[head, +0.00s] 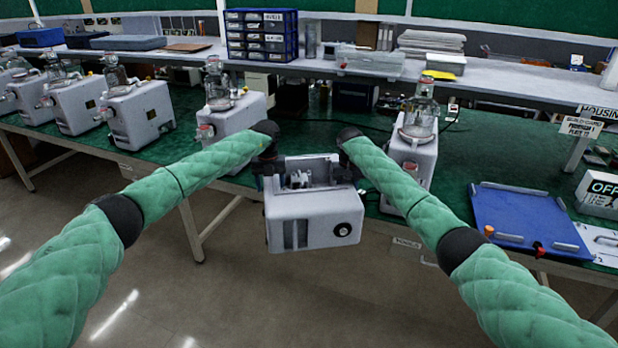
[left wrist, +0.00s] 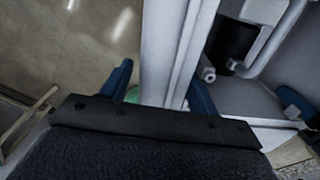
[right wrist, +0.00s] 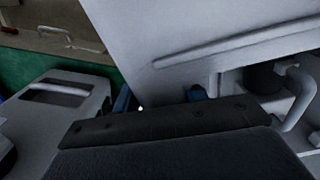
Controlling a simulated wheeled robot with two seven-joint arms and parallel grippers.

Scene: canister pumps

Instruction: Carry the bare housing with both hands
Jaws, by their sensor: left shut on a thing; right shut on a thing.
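The bare housing (head: 312,218), a pale grey box with an open top and a dark round knob on its front, hangs in the air in front of the table's edge. My left gripper (head: 268,165) is shut on its left upper wall. My right gripper (head: 353,165) is at its right upper side and shut on it. In the left wrist view the housing's wall (left wrist: 172,50) stands between the blue fingers (left wrist: 160,92). In the right wrist view the housing's wall (right wrist: 180,40) rises by the fingers (right wrist: 158,98), which it partly hides.
Several pumps with glass jars stand along the green table (head: 480,150), one (head: 415,140) just behind my right arm. A blue tray (head: 530,215) and an OFF sign (head: 600,192) are at the right. Open floor (head: 150,270) lies in front of the table.

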